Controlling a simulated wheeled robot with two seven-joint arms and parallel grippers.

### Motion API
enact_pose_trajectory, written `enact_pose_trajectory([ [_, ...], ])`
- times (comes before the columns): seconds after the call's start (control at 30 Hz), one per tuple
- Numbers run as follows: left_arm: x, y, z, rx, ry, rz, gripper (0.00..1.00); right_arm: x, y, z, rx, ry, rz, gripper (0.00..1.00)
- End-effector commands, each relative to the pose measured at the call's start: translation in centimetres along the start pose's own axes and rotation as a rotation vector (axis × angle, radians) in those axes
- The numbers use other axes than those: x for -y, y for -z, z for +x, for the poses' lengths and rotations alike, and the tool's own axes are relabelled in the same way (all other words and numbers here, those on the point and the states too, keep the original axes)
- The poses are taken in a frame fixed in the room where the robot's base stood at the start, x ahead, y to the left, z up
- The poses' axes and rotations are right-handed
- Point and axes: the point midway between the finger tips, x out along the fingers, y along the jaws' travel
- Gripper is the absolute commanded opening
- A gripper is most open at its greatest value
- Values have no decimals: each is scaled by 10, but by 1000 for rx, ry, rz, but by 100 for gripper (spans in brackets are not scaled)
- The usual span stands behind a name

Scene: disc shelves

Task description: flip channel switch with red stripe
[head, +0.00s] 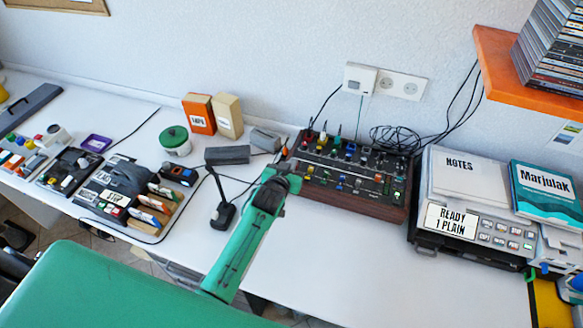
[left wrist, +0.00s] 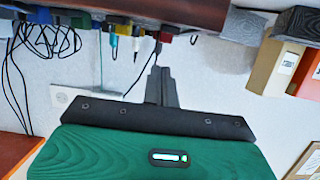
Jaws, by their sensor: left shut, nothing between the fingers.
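The mixer (head: 350,203) is a dark panel in a brown wooden case, with rows of small coloured knobs and switches. Coloured pieces and plugs stand along its back edge. A red stripe on one switch is too small to make out. My left gripper (head: 284,160) is at the mixer's left end, its fingers close to the case; I cannot tell whether they touch it. In the left wrist view the left fingers (left wrist: 160,80) are shut and empty, pointing toward the mixer's edge (left wrist: 160,10). A red piece (left wrist: 167,38) shows just beyond their tips. My right gripper is not in view.
A grey block (head: 227,155), a green-lidded jar (head: 174,140) and orange and cream boxes (head: 199,114) stand left of the mixer. A device labelled "READY 1 PLAIN" (head: 481,250) stands to the right. Black cables (head: 395,138) lie behind.

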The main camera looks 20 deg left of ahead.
Motion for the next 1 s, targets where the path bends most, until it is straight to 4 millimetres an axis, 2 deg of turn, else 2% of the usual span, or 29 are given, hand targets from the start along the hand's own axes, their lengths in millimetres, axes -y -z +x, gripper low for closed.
enact_pose_trajectory([
  [0.03,1,11,-2,0,0,1,0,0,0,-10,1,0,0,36],
  [0.07,1,3,-8,1,0,1,0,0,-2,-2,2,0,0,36],
  [0.1,1,3,-16,1,0,1,0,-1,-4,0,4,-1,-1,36],
  [0.4,1,8,-67,1,0,0,0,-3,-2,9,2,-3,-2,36],
  [0.6,0,11,-91,1,0,0,0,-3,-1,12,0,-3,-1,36],
  [0.77,0,12,-99,0,0,1,0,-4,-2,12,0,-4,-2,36],
  [1.0,0,13,-100,1,0,1,0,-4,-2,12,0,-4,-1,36],
])
